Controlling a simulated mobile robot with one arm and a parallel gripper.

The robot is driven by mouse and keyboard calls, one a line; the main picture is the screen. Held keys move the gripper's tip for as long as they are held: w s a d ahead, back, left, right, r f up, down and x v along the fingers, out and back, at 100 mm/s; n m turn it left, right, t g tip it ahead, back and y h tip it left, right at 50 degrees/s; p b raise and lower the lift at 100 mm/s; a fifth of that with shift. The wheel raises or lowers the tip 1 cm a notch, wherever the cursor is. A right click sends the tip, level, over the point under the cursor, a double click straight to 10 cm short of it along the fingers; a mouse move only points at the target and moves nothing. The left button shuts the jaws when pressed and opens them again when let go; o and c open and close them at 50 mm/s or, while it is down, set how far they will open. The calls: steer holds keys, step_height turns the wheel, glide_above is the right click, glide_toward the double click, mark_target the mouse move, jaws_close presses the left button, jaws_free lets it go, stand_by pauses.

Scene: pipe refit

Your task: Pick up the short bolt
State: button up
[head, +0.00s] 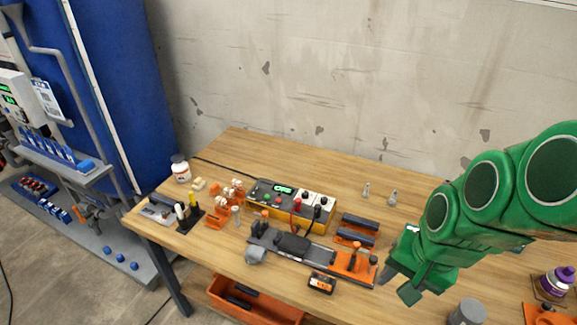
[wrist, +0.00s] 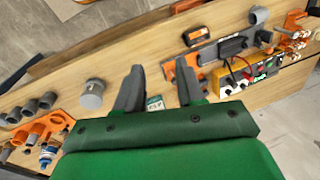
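Two small grey bolts stand upright on the bare wood behind the black bars, a left one (head: 366,189) and a right one (head: 393,197). They look alike in size, and I cannot tell surely which is the short bolt. My gripper (head: 396,286) is over the front part of the bench, in front of and slightly right of the bolts, apart from both. In the wrist view my gripper (wrist: 159,66) has its two grey fingers spread wide, with nothing held. I cannot make out the bolts in the wrist view.
A yellow-and-grey test box (head: 290,205) and black bars (head: 360,221) lie left of the bolts. An orange-ended rail fixture (head: 318,258) lies near the front. A grey cylinder (head: 467,313) stands front right. The wood around and behind the bolts is clear, up to the concrete wall.

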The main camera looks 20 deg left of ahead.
steer(key=w+a+f+m+t+y, duration=0.15)
steer(key=w+a, duration=0.25)
steer(key=a, duration=0.5)
steer(key=w+a+m+y, duration=0.2)
steer(key=w+a+y, duration=0.15)
steer(key=a, duration=0.45)
steer(key=m+t+y, duration=0.3)
steer(key=m+t, duration=0.2)
steer(key=m, duration=1)
glide_above(235, 208)
steer(key=s+d, duration=0.5)
step_height(235, 208, down, 8)
steer(key=f+m, duration=0.2)
steer(key=f, duration=0.1)
steer(key=a+f+m+t, duration=0.1)
steer(key=f+m, duration=0.1)
steer(key=f, duration=0.1)
steer(key=w+a+f+m+t+h, duration=0.1)
steer(key=f+m, duration=0.1)
steer(key=m, duration=0.1)
steer(key=shift+f+t, duration=0.25)
steer(key=shift+f, duration=0.15)
steer(key=shift+w+f+m, duration=0.1)
steer(key=shift+f+m, duration=0.35)
steer(key=shift+f, duration=0.2)
steer(key=shift+h, duration=0.3)
steer(key=shift+x, duration=3.75)
steer(key=shift+w+d, duration=0.1)
jaws_close()
